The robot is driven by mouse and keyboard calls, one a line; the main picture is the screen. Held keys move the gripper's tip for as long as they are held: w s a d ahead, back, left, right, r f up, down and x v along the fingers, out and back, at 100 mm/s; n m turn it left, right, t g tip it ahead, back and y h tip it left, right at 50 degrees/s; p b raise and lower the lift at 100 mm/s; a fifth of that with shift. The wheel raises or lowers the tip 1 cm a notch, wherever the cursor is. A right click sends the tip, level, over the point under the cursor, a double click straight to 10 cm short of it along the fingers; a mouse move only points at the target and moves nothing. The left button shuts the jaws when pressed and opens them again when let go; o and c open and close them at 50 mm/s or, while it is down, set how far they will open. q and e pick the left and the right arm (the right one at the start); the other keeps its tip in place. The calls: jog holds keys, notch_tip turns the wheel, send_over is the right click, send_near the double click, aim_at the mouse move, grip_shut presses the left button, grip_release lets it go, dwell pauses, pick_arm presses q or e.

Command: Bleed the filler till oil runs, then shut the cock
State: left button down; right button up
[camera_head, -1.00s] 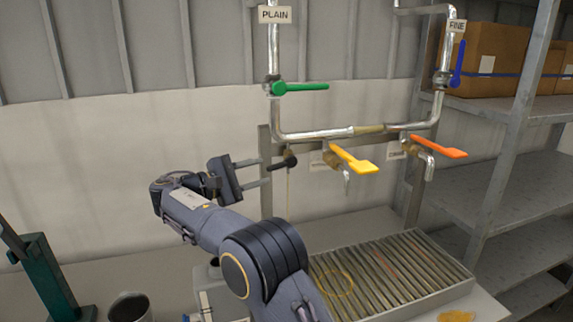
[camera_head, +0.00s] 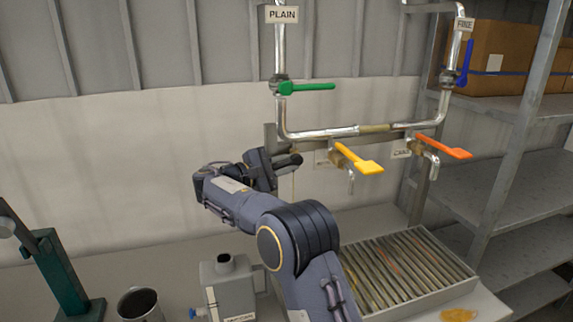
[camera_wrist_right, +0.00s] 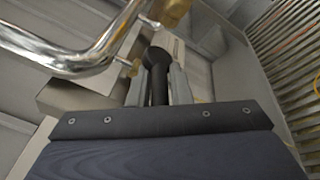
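The small black handle (camera_head: 290,160) of a cock sits at the left end of the pipe rail, and a thin pale vertical line shows below it. My right gripper (camera_head: 279,162) is at this handle. In the right wrist view the dark handle (camera_wrist_right: 158,88) lies between my two fingers, which are close in on both sides of it. Above and right are a green lever (camera_head: 305,87), a yellow lever (camera_head: 358,159) and an orange lever (camera_head: 444,147). My left gripper is out of view.
A slatted drip tray (camera_head: 408,270) is below the spouts. A grey can (camera_head: 229,290), a dark cup (camera_head: 140,305) and a teal stand (camera_head: 58,275) are at the left. Metal shelves (camera_head: 500,190) with cardboard boxes (camera_head: 495,58) stand right.

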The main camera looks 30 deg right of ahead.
grip_shut()
jog(key=shift+f, duration=0.1)
jog(key=shift+s+d+f+n+t+h+b, duration=0.1)
jog(key=shift+d+f+n+t+h+b, duration=0.15)
jog(key=shift+n+t+h+b, duration=0.75)
jog(key=shift+d+f+n+t+h+b, duration=0.1)
jog(key=shift+d+f+n+h+b, duration=0.25)
jog(key=shift+h+b, duration=1.25)
jog(key=shift+s+d+f+n+t+h+b, duration=0.1)
jog(key=shift+f+n+t+h+b, duration=0.3)
jog(key=shift+n+h+b, duration=0.85)
jog(key=shift+r+t+h, duration=0.2)
jog(key=shift+t+h, duration=0.1)
jog(key=shift+h, duration=0.15)
